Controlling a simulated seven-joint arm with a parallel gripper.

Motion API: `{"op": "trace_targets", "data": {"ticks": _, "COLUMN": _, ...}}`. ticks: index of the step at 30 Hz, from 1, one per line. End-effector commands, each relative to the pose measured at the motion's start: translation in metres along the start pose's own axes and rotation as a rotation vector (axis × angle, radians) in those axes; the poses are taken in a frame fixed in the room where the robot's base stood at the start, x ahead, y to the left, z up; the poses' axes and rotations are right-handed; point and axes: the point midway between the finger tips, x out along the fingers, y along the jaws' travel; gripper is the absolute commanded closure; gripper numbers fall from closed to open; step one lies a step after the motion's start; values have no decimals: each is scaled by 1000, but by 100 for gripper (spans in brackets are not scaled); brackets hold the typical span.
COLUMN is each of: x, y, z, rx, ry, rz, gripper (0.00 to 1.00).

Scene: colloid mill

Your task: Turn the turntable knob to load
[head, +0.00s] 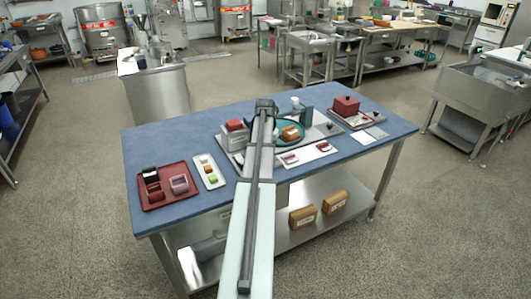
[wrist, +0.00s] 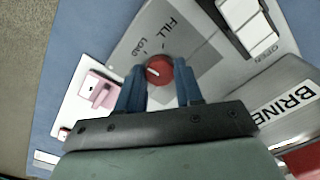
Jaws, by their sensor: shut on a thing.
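The turntable knob (wrist: 160,70) is a round red dial with a white pointer line, on a grey panel (wrist: 128,45) in the wrist view. The printed words LOAD and FILL lie above it there. In the head view my gripper (head: 265,104) is over the equipment on the blue table, and my arm hides the knob.
A teal round plate (head: 299,139) carries an orange-brown block beside my arm. A box labelled BRINE (wrist: 285,105) stands close right of my gripper in the wrist view. A red tray (head: 167,202) and a white tray (head: 219,180) lie at the table's left.

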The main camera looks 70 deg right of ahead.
Motion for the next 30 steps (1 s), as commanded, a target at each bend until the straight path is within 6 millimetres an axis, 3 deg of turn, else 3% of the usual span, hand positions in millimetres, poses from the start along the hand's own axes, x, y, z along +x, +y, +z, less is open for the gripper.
{"op": "trace_targets", "data": {"ticks": 22, "x": 0, "y": 0, "z": 0, "rx": 88, "ry": 0, "rz": 0, "gripper": 95}}
{"op": "trace_targets", "data": {"ticks": 23, "x": 0, "y": 0, "z": 0, "rx": 88, "ry": 0, "rz": 0, "gripper": 64}}
{"op": "trace_targets", "data": {"ticks": 30, "x": 0, "y": 0, "z": 0, "rx": 88, "ry": 0, "rz": 0, "gripper": 40}}
